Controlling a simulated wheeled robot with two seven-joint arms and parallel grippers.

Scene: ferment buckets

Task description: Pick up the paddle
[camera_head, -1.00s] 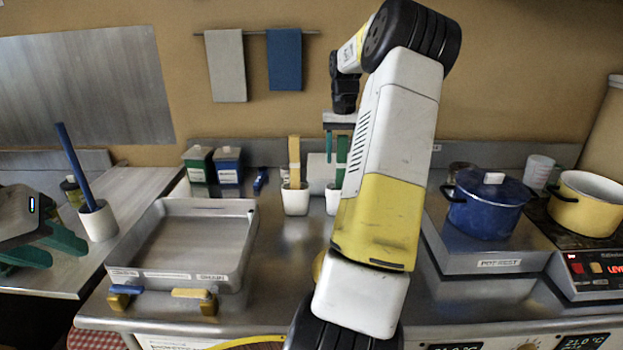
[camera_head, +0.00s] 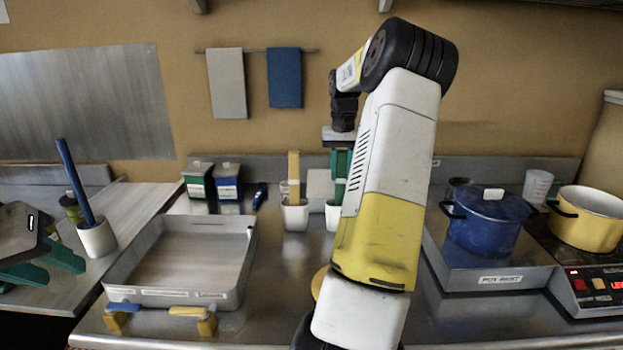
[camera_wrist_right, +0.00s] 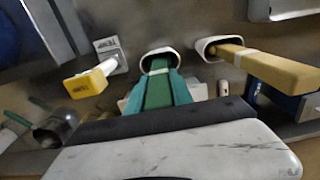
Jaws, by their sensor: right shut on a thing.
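A green paddle handle (camera_wrist_right: 158,88) stands in a white cup (camera_wrist_right: 160,55) in the right wrist view. My right gripper (camera_head: 339,165) reaches down at that cup, and its teal fingers are shut on the handle. In the head view my forearm hides part of the cup (camera_head: 333,215). The paddle's lower end is inside the cup. A yellow-tan paddle (camera_head: 293,175) stands in a neighbouring white cup (camera_head: 295,215); it also shows in the right wrist view (camera_wrist_right: 270,68). A blue paddle (camera_head: 75,182) leans in a white cup on the left table. My left gripper (camera_head: 45,268) is open and empty at the left.
A shallow metal tray (camera_head: 190,298) lies on the counter at the left. A green tin (camera_head: 198,180) and a blue tin (camera_head: 227,181) stand behind it. A blue pot (camera_head: 487,222) is on a raised rest, and a yellow pot (camera_head: 585,220) stands at the far right.

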